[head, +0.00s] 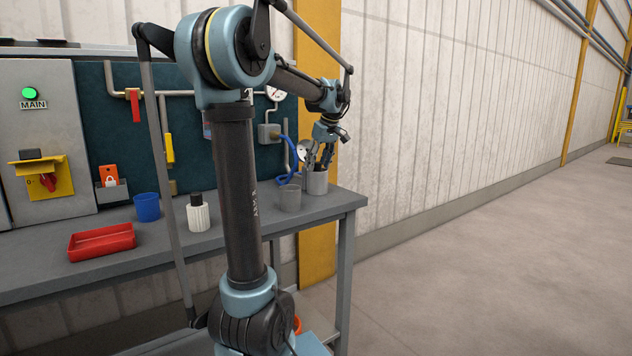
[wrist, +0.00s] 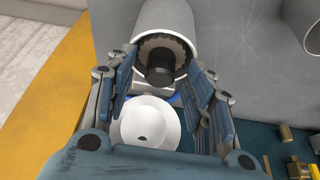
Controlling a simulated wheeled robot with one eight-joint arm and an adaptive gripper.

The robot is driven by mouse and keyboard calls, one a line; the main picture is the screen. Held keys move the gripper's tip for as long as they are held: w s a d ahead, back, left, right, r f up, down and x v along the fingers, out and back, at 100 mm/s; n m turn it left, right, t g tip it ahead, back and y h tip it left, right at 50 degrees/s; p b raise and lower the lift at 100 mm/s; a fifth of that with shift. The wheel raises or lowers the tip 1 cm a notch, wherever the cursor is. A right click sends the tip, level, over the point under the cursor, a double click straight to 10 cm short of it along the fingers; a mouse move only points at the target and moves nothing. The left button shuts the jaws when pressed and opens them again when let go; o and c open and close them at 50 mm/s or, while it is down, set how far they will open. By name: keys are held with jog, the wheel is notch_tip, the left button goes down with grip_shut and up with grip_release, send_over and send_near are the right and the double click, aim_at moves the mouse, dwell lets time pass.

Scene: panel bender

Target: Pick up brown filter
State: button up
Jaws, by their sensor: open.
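The filter (wrist: 150,45) stands inside a grey cylindrical holder in the wrist view. Its ribbed, dark brownish rim and black cap (wrist: 160,65) show, and its lower body is hidden by the holder. My gripper (wrist: 163,82) is open, with one finger on each side of the holder's mouth. In the head view, my gripper (head: 318,162) is over the right end of the bench, at the mouth of the grey holder (head: 317,184). The filter there is mostly hidden by the fingers. I cannot tell whether the fingers touch it.
A second grey cup (head: 289,198) stands close beside the holder. A white ribbed filter with a black cap (head: 198,214), a blue cup (head: 147,207) and a red tray (head: 102,242) are on the bench (head: 230,238). A blue hose (head: 288,165) hangs behind. A round white disc (wrist: 150,122) shows between the fingers.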

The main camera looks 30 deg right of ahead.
grip_shut()
jog(key=shift+r, duration=0.1)
